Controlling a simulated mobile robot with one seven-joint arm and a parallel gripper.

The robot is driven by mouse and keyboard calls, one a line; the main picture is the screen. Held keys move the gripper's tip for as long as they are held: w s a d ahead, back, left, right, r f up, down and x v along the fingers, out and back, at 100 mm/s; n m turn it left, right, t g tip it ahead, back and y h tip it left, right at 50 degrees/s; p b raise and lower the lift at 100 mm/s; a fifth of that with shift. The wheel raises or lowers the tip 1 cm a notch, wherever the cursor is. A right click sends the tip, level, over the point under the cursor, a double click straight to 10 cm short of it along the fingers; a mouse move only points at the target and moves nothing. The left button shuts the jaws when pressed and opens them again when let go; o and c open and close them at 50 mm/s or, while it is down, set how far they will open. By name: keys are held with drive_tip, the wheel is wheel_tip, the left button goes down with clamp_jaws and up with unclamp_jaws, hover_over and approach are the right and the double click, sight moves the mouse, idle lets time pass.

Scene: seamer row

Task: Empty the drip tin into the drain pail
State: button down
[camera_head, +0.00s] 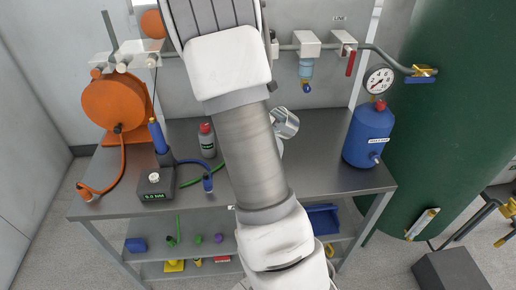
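A small shiny metal tin (285,122), perhaps the drip tin, shows just right of my arm, above the grey bench. It looks tilted, with its round end facing up and right. Its left side is hidden by my arm, so I cannot tell what supports it. My gripper is not visible; my arm crosses the middle of the view and covers that area. I cannot make out a drain pail for certain. A blue open bin (322,219) stands on the shelf below the bench, partly behind my arm.
The bench (330,172) carries an orange reel (116,102), a grey bottle (207,140), a torque box (155,186) and a blue tank with gauge (369,134). A pipe with valves (308,45) runs above. A large green vessel (455,110) stands right, beside a dark box (450,271).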

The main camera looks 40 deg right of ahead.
drive_tip(key=shift+a+f+h+b, duration=0.1)
drive_tip(key=shift+f+h+b, duration=0.3)
drive_tip(key=shift+b, duration=0.9)
drive_tip(key=shift+w+a+r+g+h+b, duration=0.15)
drive_tip(key=shift+r+g+h+b, duration=0.25)
drive_tip(key=shift+h+b, duration=0.75)
drive_tip(key=shift+a+f+h+b, duration=0.35)
drive_tip(key=shift+f+h+b, duration=0.2)
drive_tip(key=shift+b, duration=1.75)
drive_tip(key=shift+w+a+r+g+h, duration=0.15)
drive_tip(key=shift+w+a+g+h, duration=0.05)
drive_tip(key=shift+a+h, duration=0.3)
drive_tip(key=shift+w+a+r+g+h, duration=0.15)
drive_tip(key=shift+a+g+h, duration=0.05)
drive_tip(key=shift+a+h, duration=0.25)
drive_tip(key=shift+w+a+r+h+b, duration=0.15)
drive_tip(key=shift+a+h+b, duration=0.25)
drive_tip(key=shift+h, duration=0.45)
